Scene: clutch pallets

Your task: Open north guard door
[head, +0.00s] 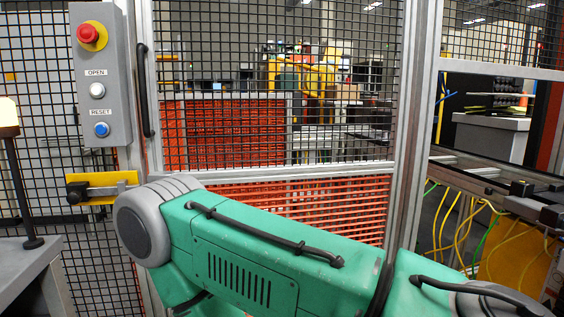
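The guard door (275,172) is a black wire mesh panel in a pale metal frame, and it looks closed against the post on its left. A black vertical handle (143,90) is on its left edge. A yellow latch plate (118,182) with a dark bolt sits lower at the post. A grey control box (100,60) on the post carries a red stop button (92,35), a white OPEN button (95,90) and a blue RESET button (101,130). My green arm crosses in front of the door's lower part. Neither gripper is in view.
A grey surface (28,268) with a black upright rod (20,185) stands at the left. At the right are a dark conveyor rail (480,170) and loose yellow cables (462,230). Behind the mesh are orange-red stacks (220,132) and yellow machinery.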

